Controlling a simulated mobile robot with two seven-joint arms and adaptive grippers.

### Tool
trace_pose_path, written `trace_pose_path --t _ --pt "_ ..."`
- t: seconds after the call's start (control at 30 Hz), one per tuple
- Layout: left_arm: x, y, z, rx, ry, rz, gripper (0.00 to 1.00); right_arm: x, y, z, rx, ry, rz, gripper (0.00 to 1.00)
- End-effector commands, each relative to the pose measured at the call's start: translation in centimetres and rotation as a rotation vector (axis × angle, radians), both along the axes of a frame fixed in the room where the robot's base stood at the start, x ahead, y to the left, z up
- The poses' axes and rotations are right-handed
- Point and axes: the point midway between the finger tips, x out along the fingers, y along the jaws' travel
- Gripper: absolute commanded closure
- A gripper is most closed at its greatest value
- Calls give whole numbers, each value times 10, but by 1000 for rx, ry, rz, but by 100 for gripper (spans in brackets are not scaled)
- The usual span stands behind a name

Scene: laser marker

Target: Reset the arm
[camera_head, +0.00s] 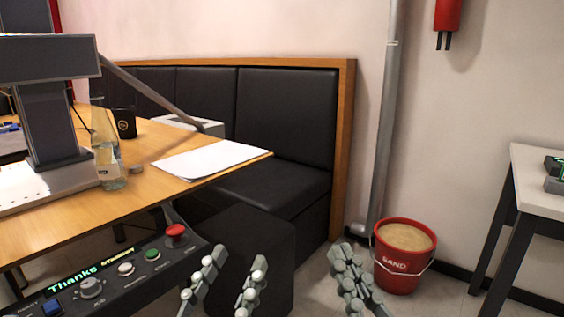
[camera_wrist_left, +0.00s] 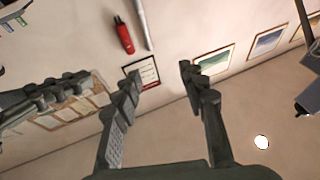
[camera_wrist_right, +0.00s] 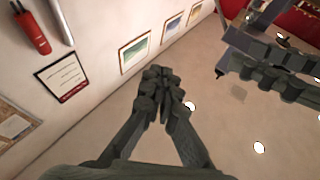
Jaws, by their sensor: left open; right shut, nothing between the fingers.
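My left gripper (camera_head: 228,270) is at the bottom middle of the head view, its two fingers apart with nothing between them. The left wrist view shows its open fingers (camera_wrist_left: 160,78) pointing toward a wall. My right gripper (camera_head: 348,262) is to the right of it in the head view, with the fingers together. In the right wrist view its fingertips (camera_wrist_right: 162,82) meet and hold nothing. Both grippers are raised in front of me, apart from each other. The arms behind them are mostly out of the head view.
A control panel (camera_head: 118,278) with knobs, a red button and a "Thanks" display is left of my left gripper. A wooden table (camera_head: 150,195) holds a marking machine (camera_head: 50,125), bottle (camera_head: 106,160) and papers (camera_head: 205,160). A red sand bucket (camera_head: 400,270) and white table (camera_head: 545,185) stand right.

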Motion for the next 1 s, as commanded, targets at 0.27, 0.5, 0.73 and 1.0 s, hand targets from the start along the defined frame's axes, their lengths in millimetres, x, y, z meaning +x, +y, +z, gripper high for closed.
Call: trace_pose_path --t 0.27,0.5,0.73,1.0 --pt "15 20 -24 43 100 40 58 22 -3 -41 -82 167 -21 100" --pt "34 36 -95 162 356 79 58 41 -20 -112 -197 423 -59 100" --pt "28 81 -196 319 749 149 58 34 -65 -212 -347 818 -128 100" --pt "-59 175 -313 499 1365 270 58 -53 -158 -329 -515 1437 -246 100"
